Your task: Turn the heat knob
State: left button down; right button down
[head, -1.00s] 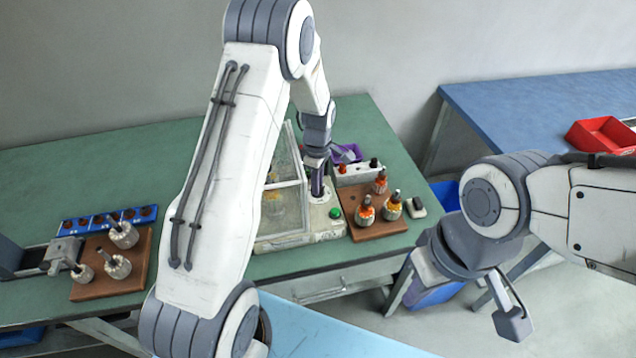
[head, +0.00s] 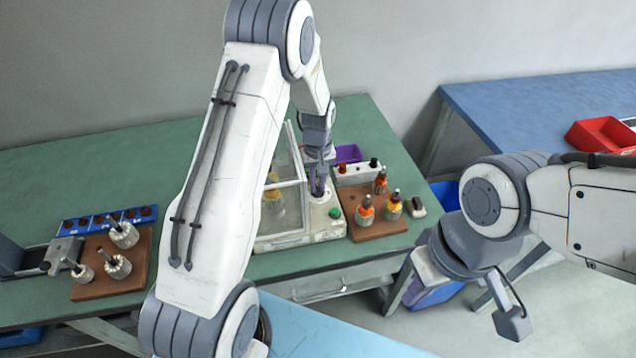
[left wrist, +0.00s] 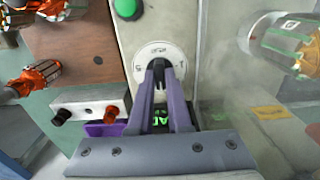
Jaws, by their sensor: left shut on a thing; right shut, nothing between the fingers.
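The heat knob, a dark knob on a round white dial (left wrist: 150,52), sits on the cream panel of a machine (head: 326,232) with a clear-walled chamber. A green button (head: 335,213) is beside it; this also shows in the left wrist view (left wrist: 126,8). My left gripper (left wrist: 160,66) points down at the dial, its two purple fingers shut on the knob. The fingers hide most of the knob. In the head view my left gripper (head: 318,190) is over the machine's right part. My right gripper (head: 512,322) is shut and empty, in the air right of the green table.
A brown board (head: 378,229) with several orange-wound armatures stands right of the machine. A white terminal box (head: 358,173) and purple bin (head: 347,153) are behind it. Another brown board (head: 92,287) with bare armatures is at left. A red bin (head: 603,136) is on the blue table.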

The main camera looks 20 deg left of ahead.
aim_at(318, 187)
pick_arm(q)
jog(key=shift+w+m, duration=0.1)
jog(key=shift+m, duration=0.8)
jog(key=c, duration=0.9)
grip_release()
jog(key=shift+o, duration=0.2)
notch_tip(318, 187, up, 10)
jog(key=b, duration=0.1)
jog(key=shift+r, duration=0.25)
